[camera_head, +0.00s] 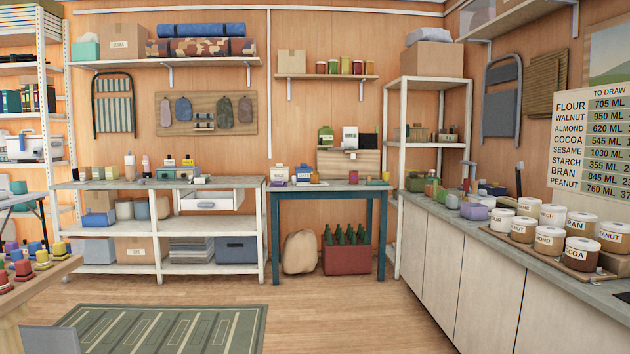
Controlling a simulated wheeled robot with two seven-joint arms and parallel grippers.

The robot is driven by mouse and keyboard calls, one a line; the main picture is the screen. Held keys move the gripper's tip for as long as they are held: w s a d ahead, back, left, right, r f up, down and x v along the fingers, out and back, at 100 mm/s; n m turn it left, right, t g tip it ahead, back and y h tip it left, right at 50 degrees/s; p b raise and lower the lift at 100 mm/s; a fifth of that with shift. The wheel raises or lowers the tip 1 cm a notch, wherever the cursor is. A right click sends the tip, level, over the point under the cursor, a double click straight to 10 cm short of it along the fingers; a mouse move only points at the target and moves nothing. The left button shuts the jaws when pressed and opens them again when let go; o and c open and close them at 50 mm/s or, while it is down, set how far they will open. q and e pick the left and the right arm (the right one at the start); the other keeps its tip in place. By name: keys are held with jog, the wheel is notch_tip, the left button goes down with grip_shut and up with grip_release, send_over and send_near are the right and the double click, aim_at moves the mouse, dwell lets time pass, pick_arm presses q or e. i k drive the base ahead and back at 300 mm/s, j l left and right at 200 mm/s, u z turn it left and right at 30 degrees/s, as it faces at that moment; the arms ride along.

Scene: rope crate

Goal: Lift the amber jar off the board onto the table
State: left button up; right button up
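I cannot single out an amber jar for certain. Several white-lidded jars with brown or pale contents stand on the right counter, on a thin brown board (505,236); a cocoa jar (581,255) and a bran jar (580,223) are among them. Small coloured jars, one of them yellowish (357,68), stand on the middle wall shelf (325,77). Neither of my grippers is in view.
The wooden floor (330,320) is open in the middle, with a green rug (165,328) at left. A wooden table (50,274) with coloured pieces is at the left edge. A white shelf bench (160,184) lines the back wall. Cabinets (480,270) run along the right.

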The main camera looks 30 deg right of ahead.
aim_at(314, 175)
jog(key=i+l+z, duration=0.4)
jog(key=i+z, duration=0.2)
jog(key=i, duration=0.25)
jog(key=i+z, duration=0.25)
jog(key=i, duration=0.2)
jog(key=i+l+z, duration=0.1)
jog(key=i, duration=2.15)
